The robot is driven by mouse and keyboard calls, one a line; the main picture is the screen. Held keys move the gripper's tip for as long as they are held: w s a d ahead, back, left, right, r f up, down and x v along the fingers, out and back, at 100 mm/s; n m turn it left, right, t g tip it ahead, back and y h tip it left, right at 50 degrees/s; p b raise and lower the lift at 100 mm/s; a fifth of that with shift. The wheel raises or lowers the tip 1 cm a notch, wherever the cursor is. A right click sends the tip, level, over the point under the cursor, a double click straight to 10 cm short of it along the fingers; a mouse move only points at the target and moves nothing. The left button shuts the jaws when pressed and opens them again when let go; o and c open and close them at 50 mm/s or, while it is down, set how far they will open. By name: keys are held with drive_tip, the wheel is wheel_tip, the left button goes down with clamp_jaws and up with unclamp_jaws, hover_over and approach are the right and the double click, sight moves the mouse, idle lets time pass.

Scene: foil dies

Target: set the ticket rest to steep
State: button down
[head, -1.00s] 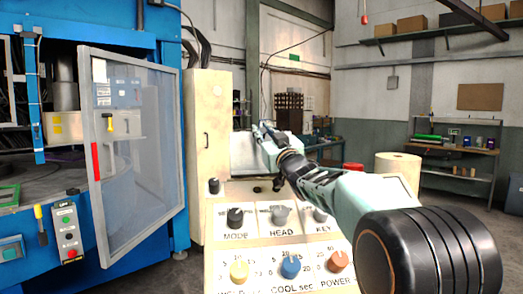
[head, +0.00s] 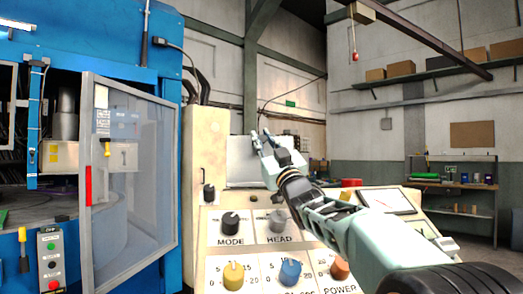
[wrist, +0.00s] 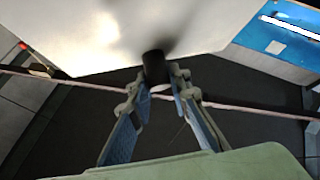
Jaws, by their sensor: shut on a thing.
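The ticket rest looks to be the pale, flat plate (head: 240,158) standing at the back of the control console in the head view. In the wrist view the plate (wrist: 110,35) fills the top, with a dark round knob (wrist: 154,66) at its lower edge. My gripper (head: 261,137) is at the plate's upper right in the head view. In the wrist view my gripper (wrist: 160,88) is shut on the knob, with a fingertip on each side. The fingers hide part of the knob. The plate's exact tilt is hard to tell.
The cream console (head: 215,250) carries MODE and HEAD knobs, with yellow, blue and orange dials below. A blue machine (head: 158,60) with an open clear door (head: 130,185) stands at left. A tall cream cabinet (head: 207,140) stands behind the console. A workbench (head: 455,187) is far right.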

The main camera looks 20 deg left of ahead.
drive_tip(key=shift+s+f+b, duration=0.2)
drive_tip(key=shift+f+b, duration=0.05)
drive_tip(key=shift+b, duration=0.05)
idle(0.4)
drive_tip(key=c, duration=1.8)
unclamp_jaws()
drive_tip(key=shift+o, duration=0.2)
drive_tip(key=shift+d+r, duration=0.1)
drive_tip(key=shift+r, duration=0.05)
drive_tip(key=shift+r, duration=0.1)
wheel_tip(320, 180, up, 10)
